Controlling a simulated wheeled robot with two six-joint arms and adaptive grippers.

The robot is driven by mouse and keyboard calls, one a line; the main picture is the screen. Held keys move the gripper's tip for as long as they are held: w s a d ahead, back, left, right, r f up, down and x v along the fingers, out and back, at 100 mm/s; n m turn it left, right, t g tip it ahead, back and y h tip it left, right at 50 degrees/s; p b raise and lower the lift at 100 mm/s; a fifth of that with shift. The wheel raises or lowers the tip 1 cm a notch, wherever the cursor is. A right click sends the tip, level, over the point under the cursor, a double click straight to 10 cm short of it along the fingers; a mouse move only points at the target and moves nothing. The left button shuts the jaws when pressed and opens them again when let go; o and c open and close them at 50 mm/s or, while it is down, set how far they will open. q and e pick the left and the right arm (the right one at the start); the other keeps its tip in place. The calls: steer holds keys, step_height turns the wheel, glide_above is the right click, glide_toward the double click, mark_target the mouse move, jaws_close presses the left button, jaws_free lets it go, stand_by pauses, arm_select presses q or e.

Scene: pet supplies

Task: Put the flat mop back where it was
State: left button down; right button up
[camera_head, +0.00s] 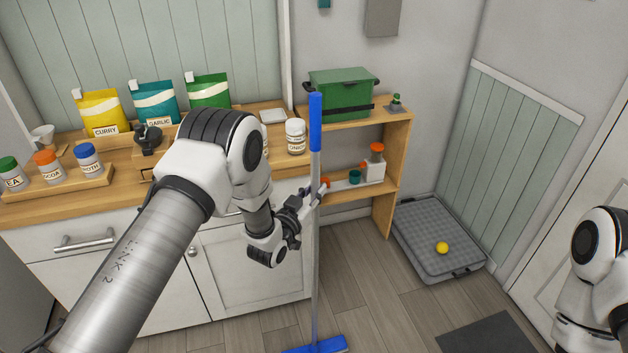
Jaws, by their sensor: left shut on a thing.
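The flat mop (316,255) stands upright in front of the counter. It has a grey pole, a blue grip at the top and a blue head (318,346) at the floor, partly cut off by the bottom edge. My left gripper (316,195) is shut on the pole, below the blue grip. I cannot tell whether the head touches the floor. My right arm shows at the right edge; its gripper is out of the picture.
A wooden counter (40,208) with bags and jars runs along the left. A shelf (396,120) with a green box (340,95) stands behind the mop. A grey tray (415,215) with a yellow ball (442,248) lies on the floor. A dark mat (487,335) lies nearer. Floor between is clear.

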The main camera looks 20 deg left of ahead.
arm_select(q)
steer(key=shift+w, duration=0.15)
steer(key=c, duration=1)
jaws_free()
steer(key=shift+s, duration=0.2)
steer(key=s+a+b, duration=0.2)
steer(key=s+b, duration=0.1)
steer(key=s, duration=0.8)
steer(key=s+a+f+n+g+y, duration=0.1)
steer(key=s+f+n+g+y, duration=0.1)
steer(key=s+f+g, duration=1.3)
steer(key=s+f, duration=0.2)
steer(key=s, duration=0.3)
steer(key=s+f+g, duration=0.1)
steer(key=s+f, duration=0.2)
steer(key=s, duration=0.4)
steer(key=s+a+f+g+y, duration=0.1)
steer(key=s+f, duration=0.3)
steer(key=s, duration=0.3)
steer(key=shift+s+n+g, duration=0.15)
steer(key=shift+n+g, duration=0.15)
steer(key=shift+g, duration=0.1)
